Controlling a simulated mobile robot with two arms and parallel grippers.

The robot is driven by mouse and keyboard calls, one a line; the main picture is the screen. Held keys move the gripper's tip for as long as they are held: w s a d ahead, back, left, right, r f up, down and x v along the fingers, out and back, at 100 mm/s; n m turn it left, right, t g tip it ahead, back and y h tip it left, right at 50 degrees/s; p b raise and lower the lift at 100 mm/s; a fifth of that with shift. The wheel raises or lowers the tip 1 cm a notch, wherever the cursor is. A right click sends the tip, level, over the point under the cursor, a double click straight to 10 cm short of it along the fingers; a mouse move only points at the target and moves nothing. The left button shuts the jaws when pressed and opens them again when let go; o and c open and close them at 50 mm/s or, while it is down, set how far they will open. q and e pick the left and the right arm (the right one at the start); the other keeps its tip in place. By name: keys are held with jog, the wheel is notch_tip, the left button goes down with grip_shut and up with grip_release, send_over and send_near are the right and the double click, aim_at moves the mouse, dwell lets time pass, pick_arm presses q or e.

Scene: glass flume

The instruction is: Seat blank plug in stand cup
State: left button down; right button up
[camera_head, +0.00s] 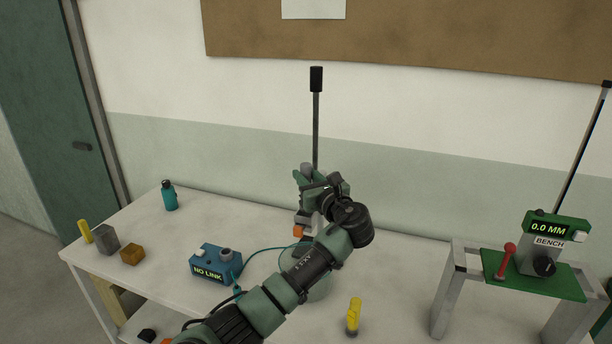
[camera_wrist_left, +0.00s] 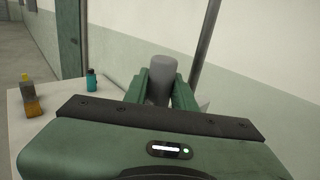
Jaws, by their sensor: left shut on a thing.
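My left gripper (camera_head: 302,177) is shut on a grey cylinder, which I take to be the blank plug (camera_head: 306,168). It is raised above the table, close to the upright dark rod (camera_head: 316,130). In the left wrist view the grey plug (camera_wrist_left: 161,68) stands up between the two green fingers (camera_wrist_left: 160,88). Below the gripper, a grey block (camera_head: 303,218) and an orange piece (camera_head: 298,231) show partly behind my arm. I cannot make out the stand cup for certain; my gripper and arm hide part of that area. My right gripper is not in view.
The white table (camera_head: 130,217) carries a blue NO LINK box (camera_head: 207,264) with a teal cable, a teal bottle (camera_head: 169,196), a grey block (camera_head: 105,240) and an orange block (camera_head: 131,254). A yellow-topped piece (camera_head: 353,316) stands in front. A raised green panel (camera_head: 535,279) is at right.

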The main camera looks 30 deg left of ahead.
pick_arm(q)
jog(key=shift+f+b, duration=1.15)
jog(key=shift+f, duration=1.65)
jog(key=c, duration=1.1)
grip_release()
jog(key=b+v, duration=0.2)
jog(key=v, duration=0.5)
jog(key=shift+s+d, duration=0.2)
jog(key=shift+d, duration=0.15)
